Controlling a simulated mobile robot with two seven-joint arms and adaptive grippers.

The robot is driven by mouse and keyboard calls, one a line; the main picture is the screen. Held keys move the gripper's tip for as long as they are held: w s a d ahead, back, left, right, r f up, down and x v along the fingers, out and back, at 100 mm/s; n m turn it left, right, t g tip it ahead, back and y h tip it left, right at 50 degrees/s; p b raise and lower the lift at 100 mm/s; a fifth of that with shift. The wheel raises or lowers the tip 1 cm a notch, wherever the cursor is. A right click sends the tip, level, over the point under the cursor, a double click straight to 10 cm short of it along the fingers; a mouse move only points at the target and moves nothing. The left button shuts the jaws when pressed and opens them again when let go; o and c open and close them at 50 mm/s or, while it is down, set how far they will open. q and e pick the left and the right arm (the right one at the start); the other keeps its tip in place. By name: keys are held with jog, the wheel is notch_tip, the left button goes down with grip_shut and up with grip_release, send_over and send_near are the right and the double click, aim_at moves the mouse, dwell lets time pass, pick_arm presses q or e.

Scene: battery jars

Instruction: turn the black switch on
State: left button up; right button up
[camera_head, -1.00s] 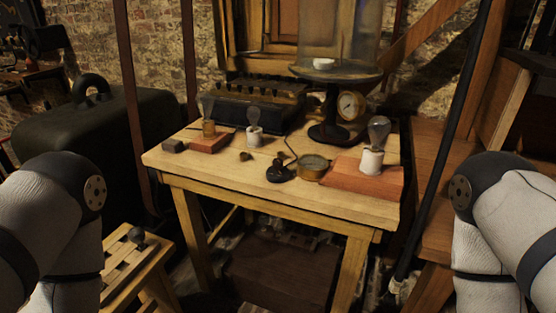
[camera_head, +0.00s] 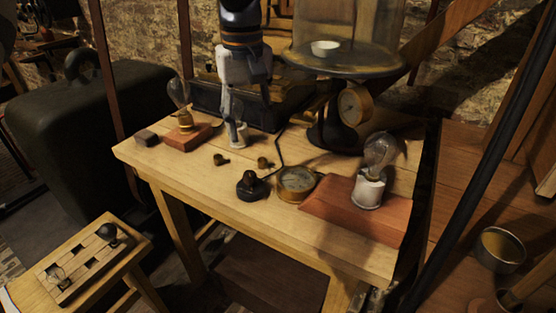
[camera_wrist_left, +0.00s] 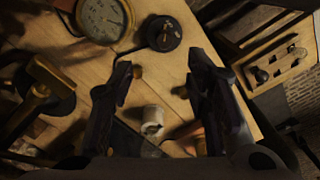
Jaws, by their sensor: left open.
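The black switch (camera_head: 252,187) is a round black base with a knob on top, standing on the wooden table (camera_head: 215,183) near its front edge. It also shows in the left wrist view (camera_wrist_left: 163,33), beyond the fingertips and apart from them. My left gripper (camera_head: 237,112) hangs over the back of the table, behind and left of the switch, pointing down. In the left wrist view its fingers (camera_wrist_left: 158,62) are spread with nothing gripped. A white lamp socket (camera_wrist_left: 152,118) shows between them from above. My right gripper is out of view.
A brass gauge (camera_head: 297,182) sits just right of the switch. A bulb in a white socket (camera_head: 369,188) stands on a red board at right. Small brass pieces (camera_head: 221,160) lie behind the switch. A dark stand (camera_head: 335,132) is at the back. The table left of the switch is clear.

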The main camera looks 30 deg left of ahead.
aim_at(250, 174)
pick_arm(q)
jog(key=f, duration=1.1)
jog(key=shift+s+a+f, duration=0.1)
jog(key=shift+s, duration=0.25)
grip_shut()
